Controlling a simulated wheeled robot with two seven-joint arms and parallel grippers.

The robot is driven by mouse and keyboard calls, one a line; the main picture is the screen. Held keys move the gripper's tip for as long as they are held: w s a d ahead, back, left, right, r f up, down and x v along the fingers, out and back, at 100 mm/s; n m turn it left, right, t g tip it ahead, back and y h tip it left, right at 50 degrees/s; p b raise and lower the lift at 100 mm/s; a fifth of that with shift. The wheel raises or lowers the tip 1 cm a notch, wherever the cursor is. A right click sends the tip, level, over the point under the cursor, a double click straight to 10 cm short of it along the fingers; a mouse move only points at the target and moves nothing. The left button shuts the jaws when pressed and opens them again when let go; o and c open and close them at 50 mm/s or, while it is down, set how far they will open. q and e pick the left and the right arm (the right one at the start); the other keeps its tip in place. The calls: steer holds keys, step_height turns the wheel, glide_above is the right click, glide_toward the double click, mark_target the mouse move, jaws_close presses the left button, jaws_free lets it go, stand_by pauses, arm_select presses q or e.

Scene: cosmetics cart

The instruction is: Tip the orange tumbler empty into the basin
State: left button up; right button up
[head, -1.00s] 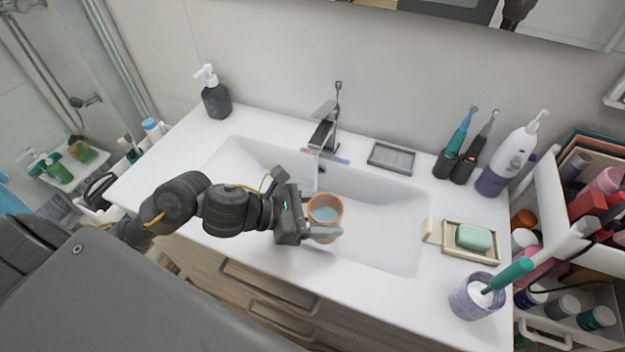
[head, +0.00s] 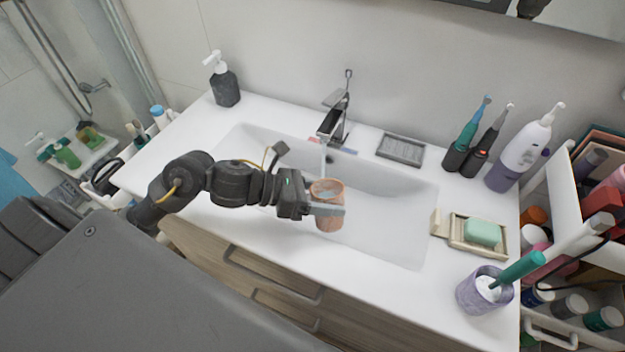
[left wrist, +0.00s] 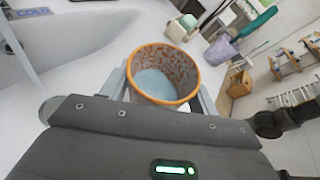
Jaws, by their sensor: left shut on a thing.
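The orange tumbler (head: 329,218) is held upright or nearly so over the front part of the white basin (head: 395,235). My left gripper (head: 326,210) is shut on it, with a finger across its side. In the left wrist view the tumbler (left wrist: 190,68) stands between the two fingers (left wrist: 160,95), its orange rim open toward the camera. Pale blue contents (left wrist: 155,84) show inside it. The tap (head: 335,115) stands behind the basin. My right gripper is not in view.
A soap dish (head: 457,243) with green soap (head: 482,232) and a purple cup (head: 470,293) with a green-handled brush stand to the right. A grey tray (head: 400,149), electric toothbrushes (head: 470,145) and a dark soap pump (head: 225,88) line the back. The right side of the basin is clear.

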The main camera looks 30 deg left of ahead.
mark_target(322, 190)
arm_select(q)
steer(key=w+a+f+n+p, duration=0.1)
steer(key=w+a+n+h+p, duration=0.1)
steer(key=shift+w+a+f+n+g+h, duration=0.15)
steer(key=shift+f+n+g+h, duration=0.15)
steer(key=shift+f+n, duration=0.1)
steer(key=shift+w+a+f+n+h+p, duration=0.2)
steer(key=shift+f+n+h+p, duration=0.25)
steer(key=shift+n+p, duration=0.2)
steer(key=shift+r+n+p, duration=0.1)
steer(key=shift+n+p, duration=0.15)
steer(key=shift+p, duration=0.3)
steer(key=shift+r+p, duration=0.1)
steer(key=shift+p, duration=0.2)
steer(key=shift+r+n+h+p, duration=0.15)
steer(key=shift+n+h+p, duration=0.1)
steer(key=shift+n+p, duration=0.2)
steer(key=shift+w+a+f+n+h+p, duration=0.15)
steer(key=shift+f+n+h+p, duration=0.15)
steer(key=shift+f+n+h, duration=0.2)
steer(key=shift+w+a+r+n+p, duration=0.1)
steer(key=shift+r+n+p, duration=0.15)
steer(key=shift+n+p, duration=0.8)
